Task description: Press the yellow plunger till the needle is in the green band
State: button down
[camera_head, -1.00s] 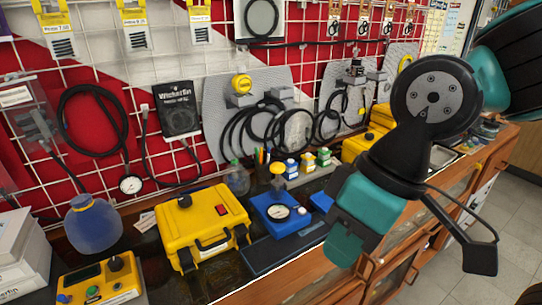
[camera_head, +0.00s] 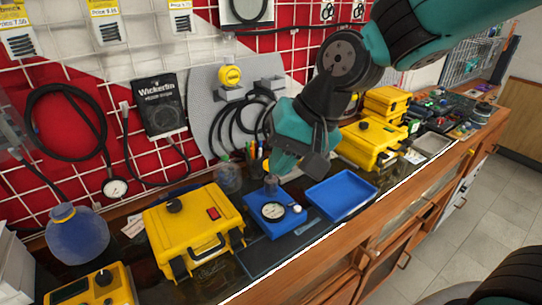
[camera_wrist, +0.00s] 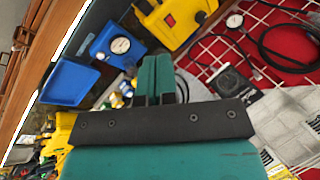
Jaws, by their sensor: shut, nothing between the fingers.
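The blue regulator stand (camera_head: 262,229) carries a round white gauge (camera_head: 273,211). A grey cylinder (camera_head: 271,184) stands behind the dial. The yellow plunger top is hidden by my gripper in the head view. In the wrist view the stand (camera_wrist: 104,40) and its gauge (camera_wrist: 120,45) lie up and left of my fingers, but I cannot make out the plunger. My gripper (camera_head: 285,168) is shut and empty, just above and beside the cylinder; contact cannot be told. Its teal fingers lie together in the wrist view (camera_wrist: 156,66). The needle and green band are too small to read.
A yellow case (camera_head: 190,228) stands left of the stand. A blue tray (camera_head: 341,189) lies to its right. Pens, small bottles and a clear jar (camera_head: 229,178) crowd behind. More yellow cases (camera_head: 372,142) stand farther right. Hoses hang on the wall grid.

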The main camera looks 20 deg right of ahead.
jog(key=w+d+f+m+t+p, duration=0.1)
jog(key=w+d+f+m+t, duration=0.1)
jog(key=w+m, duration=0.4)
jog(key=w+d+f+m+t+p, duration=0.1)
jog(key=w+d+f+m, duration=0.1)
jog(key=w+m, duration=0.4)
jog(key=w+d+f+m+t+p, duration=0.1)
jog(key=w+f+m+t+p, duration=0.1)
jog(key=w+m, duration=0.5)
jog(key=w, duration=0.6)
jog(key=shift+d+f+t, duration=0.3)
jog(key=shift+d, duration=0.1)
jog(key=shift+f, duration=0.1)
notch_tip(320, 180, down, 9)
jog(key=b, duration=0.6)
jog(key=shift+r, duration=0.2)
jog(key=shift+f, duration=0.1)
jog(key=shift+f+b, duration=0.3)
jog(key=shift+b, duration=0.1)
